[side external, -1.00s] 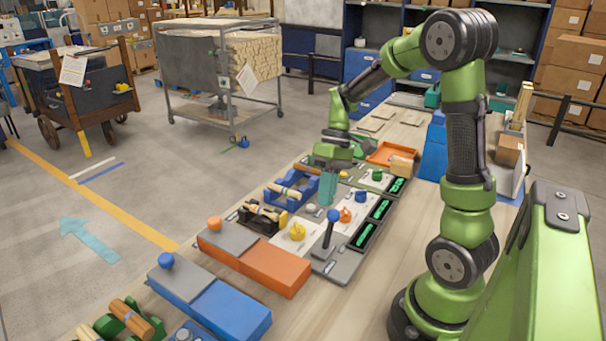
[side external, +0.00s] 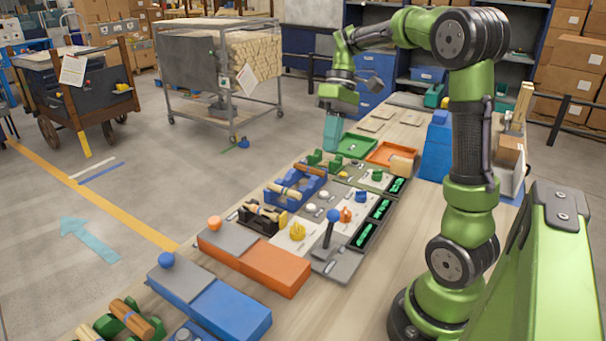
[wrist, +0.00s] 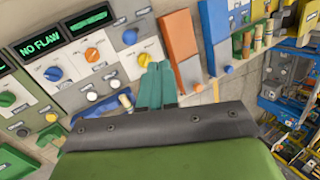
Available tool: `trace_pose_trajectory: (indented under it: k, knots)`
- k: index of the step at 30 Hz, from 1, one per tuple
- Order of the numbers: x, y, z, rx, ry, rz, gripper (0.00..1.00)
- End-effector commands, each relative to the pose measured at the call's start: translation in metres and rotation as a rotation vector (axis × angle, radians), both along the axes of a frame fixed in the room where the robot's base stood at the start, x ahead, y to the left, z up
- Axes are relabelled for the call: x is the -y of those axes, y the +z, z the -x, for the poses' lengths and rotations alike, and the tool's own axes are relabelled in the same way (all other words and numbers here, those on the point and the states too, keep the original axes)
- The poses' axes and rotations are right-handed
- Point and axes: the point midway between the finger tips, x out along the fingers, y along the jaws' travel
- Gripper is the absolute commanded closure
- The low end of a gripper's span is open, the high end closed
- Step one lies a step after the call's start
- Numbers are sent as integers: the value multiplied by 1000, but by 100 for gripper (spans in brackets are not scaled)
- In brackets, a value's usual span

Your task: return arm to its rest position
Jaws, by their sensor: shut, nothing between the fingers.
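My gripper (side external: 333,133) is raised in the air in the side external view, beyond the control panels and near the green tray (side external: 355,145) in the picture. Its teal fingers are together and hold nothing. The fingers also show close together in the wrist view (wrist: 157,86). My arm bends over from the right, with its upper link nearly level. No object is in contact with the fingers that I can see.
The bench holds a panel with a blue-topped lever (side external: 333,215), knobs and lit displays, a blue cradle with wooden pieces (side external: 300,184), an orange tray (side external: 391,153), and orange (side external: 280,268) and blue (side external: 230,311) blocks. The air around my gripper looks clear.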

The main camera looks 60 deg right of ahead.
Motion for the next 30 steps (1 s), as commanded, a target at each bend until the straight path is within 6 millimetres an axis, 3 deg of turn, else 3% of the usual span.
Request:
trace_pose_trajectory:
  k: [7, 11, 13, 17, 24, 30]
  knots:
    - [4, -3, -1, -14, -48, 27, 100]
    - [8, -19, 0, -35, -155, 92, 100]
    - [1, -24, 2, -17, -212, 139, 100]
    - [-28, -27, 7, 71, -313, 217, 100]
    - [-100, -22, 27, 347, -444, 253, 100]
    - [-146, -17, 52, 540, -427, 210, 100]
